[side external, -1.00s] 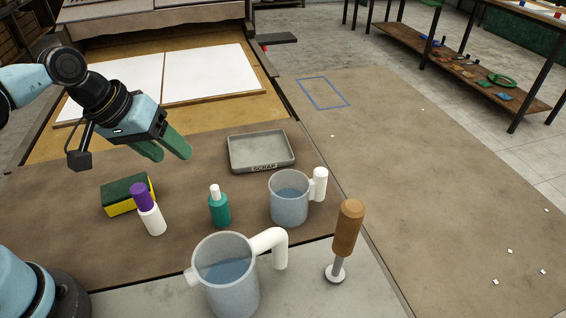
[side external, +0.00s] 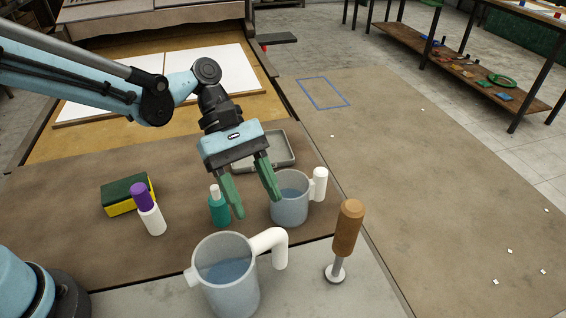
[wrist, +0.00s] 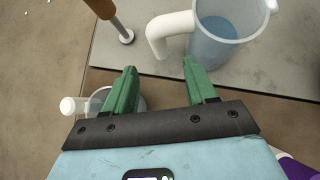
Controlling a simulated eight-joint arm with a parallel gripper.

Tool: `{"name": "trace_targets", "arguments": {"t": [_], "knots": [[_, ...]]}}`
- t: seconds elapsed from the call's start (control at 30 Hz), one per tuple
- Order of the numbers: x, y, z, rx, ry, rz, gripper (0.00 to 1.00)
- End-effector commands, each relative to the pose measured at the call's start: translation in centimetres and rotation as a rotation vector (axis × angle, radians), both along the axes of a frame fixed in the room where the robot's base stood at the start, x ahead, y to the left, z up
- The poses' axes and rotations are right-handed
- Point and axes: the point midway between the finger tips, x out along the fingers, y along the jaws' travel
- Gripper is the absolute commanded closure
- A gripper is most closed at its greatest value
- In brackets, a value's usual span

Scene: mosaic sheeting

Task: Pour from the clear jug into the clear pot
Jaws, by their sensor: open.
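The larger clear vessel, which I take as the jug (side external: 232,293), stands upright at the front with bluish liquid inside. It has a spout on its left and a bent white handle (side external: 272,242) on its right. It also shows at the top of the wrist view (wrist: 225,48). The smaller clear vessel, which I take as the pot (side external: 291,210), stands behind it with liquid inside and a straight white handle. In the wrist view, a finger partly hides this pot (wrist: 95,104). My gripper (side external: 257,206) is open and empty, fingers pointing down, above and behind the jug.
A teal bottle (side external: 219,211) stands close by the left finger. A purple-capped white bottle (side external: 152,220) and a sponge (side external: 122,199) are further left. A wooden-handled tool (side external: 347,228) stands right of the jug. A grey tray (side external: 284,160) lies behind. The bench at right is mostly clear.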

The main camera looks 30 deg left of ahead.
Motion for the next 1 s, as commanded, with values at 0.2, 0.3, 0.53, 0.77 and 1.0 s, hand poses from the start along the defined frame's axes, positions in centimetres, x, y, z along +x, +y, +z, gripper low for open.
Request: {"name": "trace_targets", "arguments": {"t": [0.2, 0.3, 0.53, 0.77, 1.0], "knots": [[-1.3, -2.4, -2.7, 0.0, -0.003, -0.003, 0.44], [-1.6, -3.1, -3.4, 0.0, -0.003, -0.001, 0.44], [-2.0, -4.0, -4.7, 0.0, -0.004, -0.002, 0.44], [-3.0, -5.9, -7.1, -0.001, -0.006, -0.001, 0.44], [-3.3, -6.5, -7.7, -0.001, -0.007, 0.001, 0.44]]}}
